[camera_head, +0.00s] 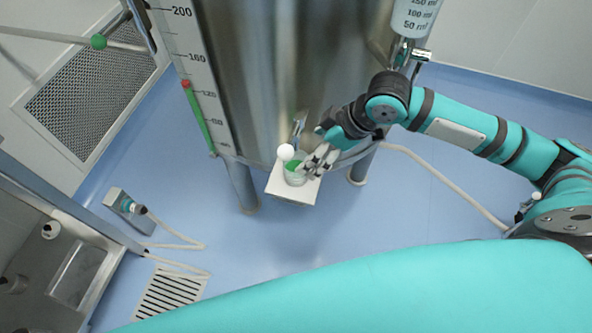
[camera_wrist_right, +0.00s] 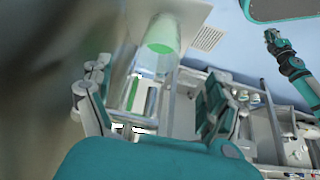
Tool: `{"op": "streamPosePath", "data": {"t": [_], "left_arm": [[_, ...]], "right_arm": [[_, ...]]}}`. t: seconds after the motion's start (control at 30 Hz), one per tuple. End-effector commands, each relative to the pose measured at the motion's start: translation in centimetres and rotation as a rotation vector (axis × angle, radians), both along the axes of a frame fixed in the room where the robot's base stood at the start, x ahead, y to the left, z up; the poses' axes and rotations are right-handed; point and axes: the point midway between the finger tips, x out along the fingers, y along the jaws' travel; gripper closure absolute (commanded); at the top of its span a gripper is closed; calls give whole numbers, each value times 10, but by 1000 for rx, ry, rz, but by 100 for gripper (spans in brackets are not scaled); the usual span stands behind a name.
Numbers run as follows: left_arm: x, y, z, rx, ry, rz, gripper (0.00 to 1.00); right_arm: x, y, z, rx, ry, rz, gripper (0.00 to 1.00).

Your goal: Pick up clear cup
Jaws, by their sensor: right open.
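The clear cup (camera_head: 294,174) stands on a small white platform (camera_head: 292,191) below the steel tank, with green in it. In the right wrist view the clear cup (camera_wrist_right: 162,38) shows ahead of the fingers, its green part seen through the clear wall. My right gripper (camera_head: 317,160) is open, just right of the cup. In the wrist view its two fingers (camera_wrist_right: 155,80) are spread wide, with nothing held between them. A teal and black arm, seemingly my left one, shows small at the right of the wrist view, with its gripper (camera_wrist_right: 272,38) too small to read.
The big steel tank (camera_head: 290,80) rises right behind the platform. A white ball-ended lever (camera_head: 286,152) sits close to the cup's rim. A metal cabinet (camera_head: 60,240) stands at the left. Blue floor is clear below the platform, apart from a floor grate (camera_head: 170,292).

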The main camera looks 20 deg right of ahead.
Motion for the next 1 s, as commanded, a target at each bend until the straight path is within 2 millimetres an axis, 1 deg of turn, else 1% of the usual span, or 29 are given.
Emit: {"op": "streamPosePath", "data": {"t": [0.03, 0.27, 0.4, 0.53, 0.63, 0.83, 0.87, 1.0], "left_arm": [[0, 0, -1, 0, 0, 0, 100], [0, 0, -2, 1, 0, 1, 100], [0, 1, -3, 1, 0, 1, 100], [0, 1, -4, 1, 0, 1, 100], [0, 1, -4, 1, 0, 1, 100], [1, 0, -4, 1, -1, 1, 100], [1, 0, -4, 1, -1, 1, 100], [1, 0, -4, 1, -1, 1, 100]], "right_arm": [[2, 2, -5, 1, 1, 0, 10], [7, 10, -19, 0, 1, 0, 10], [15, 21, -36, 2, 0, 2, 10], [19, 26, -50, -1, 1, 0, 10], [20, 28, -54, -1, -1, 0, 10], [20, 28, -55, -1, -1, 0, 10], [20, 28, -55, -2, -1, 0, 13], [20, 28, -54, -2, -1, 0, 31]]}}
